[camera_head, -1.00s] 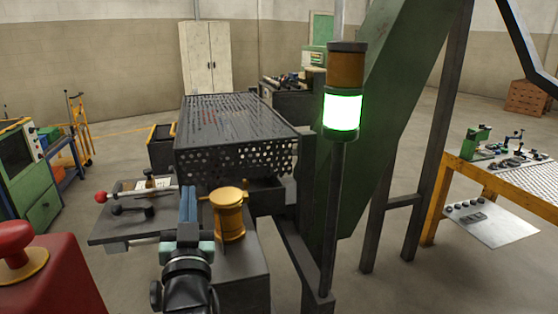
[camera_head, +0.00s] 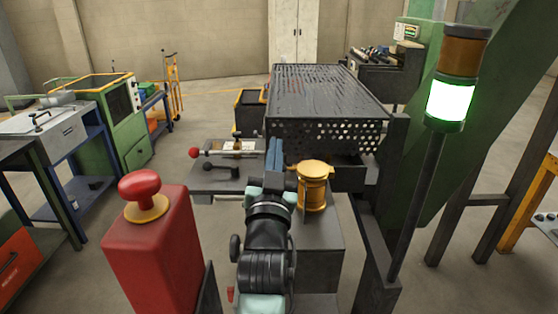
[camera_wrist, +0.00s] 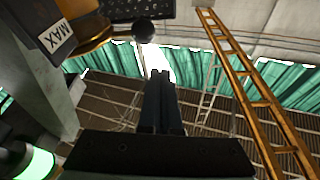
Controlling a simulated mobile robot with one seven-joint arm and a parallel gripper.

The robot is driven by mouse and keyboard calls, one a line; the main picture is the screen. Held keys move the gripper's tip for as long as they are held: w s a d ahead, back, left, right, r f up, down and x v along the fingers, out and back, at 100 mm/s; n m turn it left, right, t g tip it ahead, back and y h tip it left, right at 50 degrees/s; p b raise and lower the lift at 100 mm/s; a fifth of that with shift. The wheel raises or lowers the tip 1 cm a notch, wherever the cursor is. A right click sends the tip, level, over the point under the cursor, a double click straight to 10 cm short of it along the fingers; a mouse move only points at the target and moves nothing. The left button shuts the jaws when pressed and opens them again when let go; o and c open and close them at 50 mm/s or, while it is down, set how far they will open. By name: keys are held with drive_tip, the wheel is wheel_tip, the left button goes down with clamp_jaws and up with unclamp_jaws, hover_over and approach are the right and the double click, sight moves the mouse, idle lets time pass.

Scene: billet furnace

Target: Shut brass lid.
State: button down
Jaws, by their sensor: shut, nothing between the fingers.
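The brass pot (camera_head: 313,194) stands on a dark block right of my arm in the head view. Its round brass lid (camera_head: 313,167) shows on top; I cannot tell whether it sits fully down. My gripper (camera_head: 274,150) has its blue fingers shut and empty, pointing up, just left of the pot and higher than its top. In the wrist view the shut fingers (camera_wrist: 160,92) point toward the ceiling. A brass part (camera_wrist: 85,35) shows at the upper left there, apart from the fingers, with a black ball (camera_wrist: 144,31) near it.
A red post with a red mushroom button (camera_head: 140,187) stands at the left front. A perforated dark box (camera_head: 325,95) lies behind the pot. A lever with a red knob (camera_head: 194,152) is left of the gripper. A lit green signal lamp (camera_head: 452,100) stands right.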

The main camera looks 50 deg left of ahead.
drive_tip(key=b+v, duration=0.4)
drive_tip(key=v, duration=0.6)
drive_tip(key=shift+w+d+r+b, duration=0.25)
drive_tip(key=shift+w+d+b, duration=0.05)
drive_tip(key=shift+d, duration=0.1)
